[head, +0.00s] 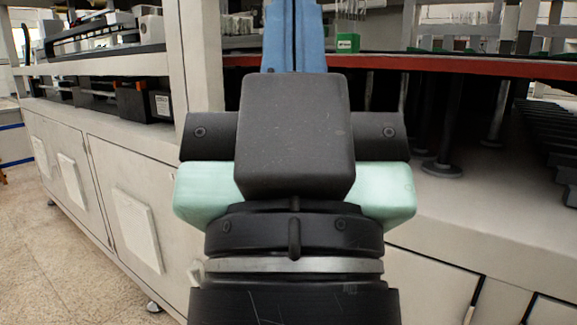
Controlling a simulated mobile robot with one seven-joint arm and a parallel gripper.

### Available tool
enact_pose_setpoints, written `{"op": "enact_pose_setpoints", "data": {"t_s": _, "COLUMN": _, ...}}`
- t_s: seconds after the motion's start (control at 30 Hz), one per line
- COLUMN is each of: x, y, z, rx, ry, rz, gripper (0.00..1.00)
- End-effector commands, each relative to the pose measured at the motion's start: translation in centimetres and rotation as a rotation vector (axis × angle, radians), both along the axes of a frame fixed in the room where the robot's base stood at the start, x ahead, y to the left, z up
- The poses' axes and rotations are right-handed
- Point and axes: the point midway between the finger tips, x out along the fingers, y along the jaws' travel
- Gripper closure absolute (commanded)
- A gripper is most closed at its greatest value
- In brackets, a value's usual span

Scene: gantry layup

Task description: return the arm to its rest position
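My arm rises from the bottom centre of the head view, close to the camera. It shows black rounded links, a silver band and pale green side parts. It hides the middle of the scene.
A white cabinet bench (120,205) with machinery on it runs along the left. A red-edged platform (450,66) on black supports stands at the right, above a pale surface (460,215). Tiled floor (45,260) is open at lower left.

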Motion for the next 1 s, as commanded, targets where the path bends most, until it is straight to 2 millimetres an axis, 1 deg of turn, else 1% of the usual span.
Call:
{"op": "enact_pose_setpoints", "data": {"t_s": 0.03, "x": 0.3, "y": 0.2, "z": 2.6, "rx": 0.001, "ry": 0.004, "rz": 0.007, "gripper": 1.0}}
{"op": "enact_pose_setpoints", "data": {"t_s": 0.17, "x": 0.3, "y": 0.2, "z": 5.6, "rx": 0.003, "ry": 0.003, "rz": 0.01, "gripper": 1.0}}
{"op": "enact_pose_setpoints", "data": {"t_s": 0.27, "x": 0.4, "y": 0.3, "z": 8.4, "rx": 0.003, "ry": 0.002, "rz": 0.011, "gripper": 1.0}}
{"op": "enact_pose_setpoints", "data": {"t_s": 0.4, "x": 0.4, "y": 0.3, "z": 12.7, "rx": 0.002, "ry": 0.002, "rz": 0.013, "gripper": 1.0}}
{"op": "enact_pose_setpoints", "data": {"t_s": 1.0, "x": 0.4, "y": 0.3, "z": 31.0, "rx": 0.003, "ry": 0.002, "rz": 0.015, "gripper": 1.0}}
